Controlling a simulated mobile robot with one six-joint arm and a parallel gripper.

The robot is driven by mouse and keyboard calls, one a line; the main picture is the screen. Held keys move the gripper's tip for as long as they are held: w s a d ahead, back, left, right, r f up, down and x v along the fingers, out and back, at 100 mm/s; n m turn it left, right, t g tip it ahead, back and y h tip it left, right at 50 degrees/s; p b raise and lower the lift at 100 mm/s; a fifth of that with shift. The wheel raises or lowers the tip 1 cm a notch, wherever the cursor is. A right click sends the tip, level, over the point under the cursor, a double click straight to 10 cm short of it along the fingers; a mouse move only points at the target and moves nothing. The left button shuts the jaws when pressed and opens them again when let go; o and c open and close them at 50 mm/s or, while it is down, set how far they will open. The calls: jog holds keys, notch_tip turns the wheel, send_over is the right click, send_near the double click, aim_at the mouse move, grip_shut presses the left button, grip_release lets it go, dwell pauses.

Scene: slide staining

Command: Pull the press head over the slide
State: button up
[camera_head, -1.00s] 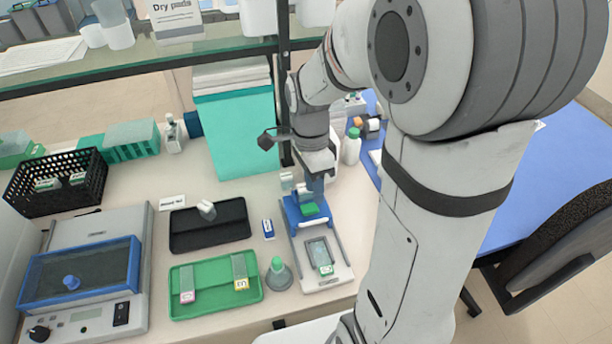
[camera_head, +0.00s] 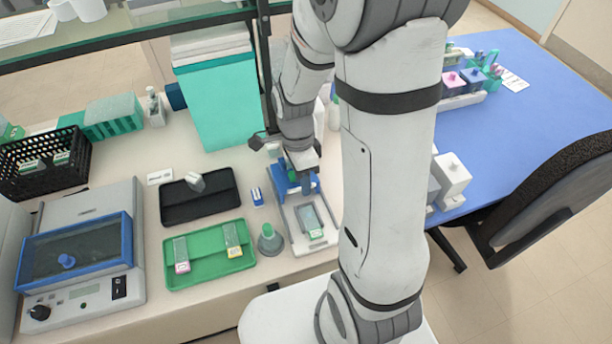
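The press is a pale base plate (camera_head: 325,243) with two side rails and a blue press head (camera_head: 284,189) at its far end. A slide with a green label end (camera_head: 314,233) lies in the bed at the near end, uncovered by the head. My gripper (camera_head: 301,170) points down over the press head at the far end of the rails. My arm and wrist hide much of the head and the fingertips. I cannot tell whether the fingers are touching or gripping it.
Left of the press stand a small green-topped bottle (camera_head: 269,240) and a blue-and-white block (camera_head: 257,196). Further left are a green tray (camera_head: 205,272) with two slides, a black tray (camera_head: 205,208) and a blue-lidded device (camera_head: 75,250). A glass shelf (camera_head: 140,30) is above.

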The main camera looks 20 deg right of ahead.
grip_shut()
dwell(0.3)
